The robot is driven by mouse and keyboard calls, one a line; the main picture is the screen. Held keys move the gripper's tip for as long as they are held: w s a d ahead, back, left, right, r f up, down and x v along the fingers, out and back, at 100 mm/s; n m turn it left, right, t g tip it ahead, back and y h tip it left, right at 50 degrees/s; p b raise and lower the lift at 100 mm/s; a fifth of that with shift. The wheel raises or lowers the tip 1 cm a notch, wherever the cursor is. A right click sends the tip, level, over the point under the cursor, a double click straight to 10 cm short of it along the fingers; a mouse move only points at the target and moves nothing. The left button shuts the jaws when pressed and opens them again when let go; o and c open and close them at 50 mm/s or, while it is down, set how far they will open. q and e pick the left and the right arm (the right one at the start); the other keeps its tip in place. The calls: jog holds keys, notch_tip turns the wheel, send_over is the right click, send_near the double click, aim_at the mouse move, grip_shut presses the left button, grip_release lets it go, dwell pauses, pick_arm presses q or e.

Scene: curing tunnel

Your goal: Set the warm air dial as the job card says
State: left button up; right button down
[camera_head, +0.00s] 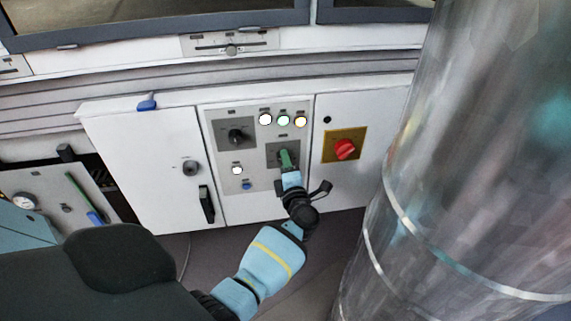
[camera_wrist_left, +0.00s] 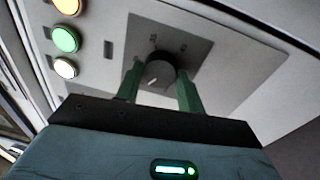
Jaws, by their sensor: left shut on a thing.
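A dark round dial (camera_wrist_left: 160,73) sits on a grey plate (camera_wrist_left: 205,65) with small marks around it. In the left wrist view the green fingers of my left gripper (camera_wrist_left: 158,82) stand on both sides of it, shut on it. A white pointer line on the dial aims down and left in that view. In the head view my left gripper (camera_head: 286,157) reaches this plate at the lower right of the control panel (camera_head: 262,204) and hides the dial. The labels are too small to read, so I cannot tell its name. No job card is legible. My right gripper is not in view.
Another black knob (camera_head: 236,136) is at the panel's upper left. Several lit buttons (camera_head: 283,120) sit above my gripper. A red switch (camera_head: 345,149) on a yellow plate is close on the right. A large shiny metal duct (camera_head: 455,170) fills the right side.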

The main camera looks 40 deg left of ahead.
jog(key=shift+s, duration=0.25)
pick_arm(q)
jog(key=o, duration=1)
jog(key=shift+s+d, duration=0.1)
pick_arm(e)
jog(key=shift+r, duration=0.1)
pick_arm(q)
jog(key=p+v, duration=0.1)
jog(key=v, duration=0.6)
jog(key=shift+s+d, duration=0.2)
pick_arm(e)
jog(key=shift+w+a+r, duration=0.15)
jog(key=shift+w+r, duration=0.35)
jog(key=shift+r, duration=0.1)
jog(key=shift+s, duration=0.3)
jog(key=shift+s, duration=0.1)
